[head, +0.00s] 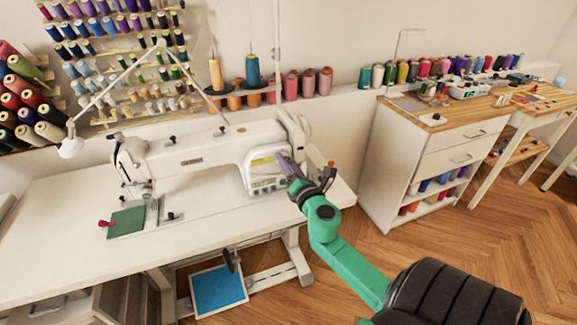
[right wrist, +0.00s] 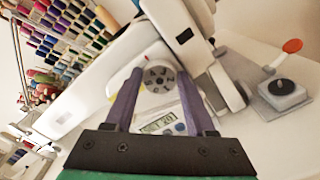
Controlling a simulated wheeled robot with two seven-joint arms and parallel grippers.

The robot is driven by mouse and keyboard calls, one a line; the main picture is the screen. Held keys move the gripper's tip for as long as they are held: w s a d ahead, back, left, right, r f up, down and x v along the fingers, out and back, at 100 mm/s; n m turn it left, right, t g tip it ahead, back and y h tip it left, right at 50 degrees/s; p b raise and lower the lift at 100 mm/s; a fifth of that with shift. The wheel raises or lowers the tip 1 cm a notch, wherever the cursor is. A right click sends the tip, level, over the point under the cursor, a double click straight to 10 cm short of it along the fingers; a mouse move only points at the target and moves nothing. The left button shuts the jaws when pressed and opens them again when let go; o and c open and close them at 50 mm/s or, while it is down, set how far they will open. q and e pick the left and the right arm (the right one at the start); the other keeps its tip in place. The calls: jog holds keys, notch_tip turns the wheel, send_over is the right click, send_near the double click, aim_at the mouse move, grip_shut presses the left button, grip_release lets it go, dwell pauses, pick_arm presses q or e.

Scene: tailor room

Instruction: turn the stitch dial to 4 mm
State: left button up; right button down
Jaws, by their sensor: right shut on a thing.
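The white sewing machine (head: 205,155) stands on a white table in the head view. My right gripper (head: 288,166) reaches the control panel at its right end. In the right wrist view the grey stitch dial (right wrist: 158,80), with dark numbers around its face, sits between the two purple fingers of the right gripper (right wrist: 157,75). The fingers are shut on the dial's sides. A small red mark shows just above the dial. The number at the mark is too small to read surely. In the head view the gripper hides the dial. My left gripper is not in view.
A small display (right wrist: 158,122) is below the dial. A grey box with an orange-tipped lever (right wrist: 283,92) stands close by on the right in the wrist view. Thread cones (head: 290,84) line the wall behind. The white table (head: 75,235) is mostly clear at the left front.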

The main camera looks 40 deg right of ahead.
dwell(0.3)
jog(key=shift+c, duration=1.2)
grip_release()
jog(key=b+v, duration=0.5)
jog(key=v, duration=0.9)
jog(key=shift+s, duration=0.3)
jog(key=shift+a, duration=0.15)
